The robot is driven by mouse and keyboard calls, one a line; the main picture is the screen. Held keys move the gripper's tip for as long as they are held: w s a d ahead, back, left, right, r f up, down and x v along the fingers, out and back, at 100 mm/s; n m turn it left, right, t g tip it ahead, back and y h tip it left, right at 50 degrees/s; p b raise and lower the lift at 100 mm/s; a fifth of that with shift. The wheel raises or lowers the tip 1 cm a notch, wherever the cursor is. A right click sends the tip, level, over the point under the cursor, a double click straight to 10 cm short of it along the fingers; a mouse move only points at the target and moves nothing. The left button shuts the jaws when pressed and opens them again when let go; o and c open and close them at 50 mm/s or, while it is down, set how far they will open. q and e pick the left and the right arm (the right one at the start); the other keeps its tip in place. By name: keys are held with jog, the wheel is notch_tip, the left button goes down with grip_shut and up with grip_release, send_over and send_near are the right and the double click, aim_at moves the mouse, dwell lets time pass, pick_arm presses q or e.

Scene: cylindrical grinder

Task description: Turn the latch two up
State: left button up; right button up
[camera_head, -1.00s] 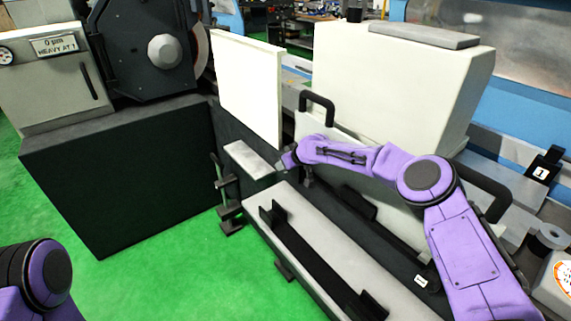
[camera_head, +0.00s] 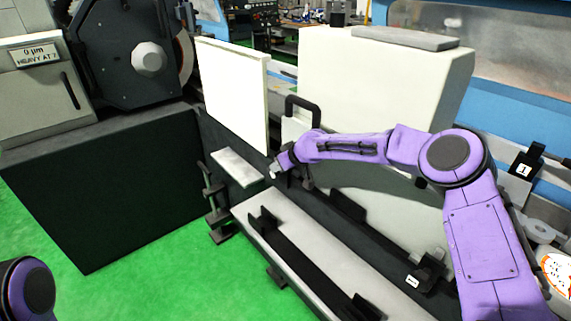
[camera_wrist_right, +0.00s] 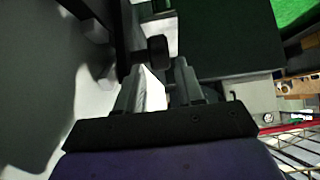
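A black latch (camera_head: 430,270) with a small white tag (camera_head: 412,281) sits at the lower right of the machine; its number is too small to read. Another black latch (camera_head: 525,160), tagged "1", is at the right. My right gripper (camera_head: 276,169) is beside the lower edge of the upright white panel, above the pale ledge, far left of both latches. In the right wrist view my right gripper (camera_wrist_right: 158,75) has its two fingers apart, with a dark rounded knob (camera_wrist_right: 157,50) just beyond the fingertips; contact is unclear. My left gripper is out of view.
The white upright panel (camera_head: 232,90), a black handle (camera_head: 302,103) and a large white housing (camera_head: 385,90) surround my right forearm. A pale ledge (camera_head: 236,167) and long rail (camera_head: 290,245) lie below. Green floor (camera_head: 150,270) is open at lower left.

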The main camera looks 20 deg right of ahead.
jog(key=shift+v, duration=2.3)
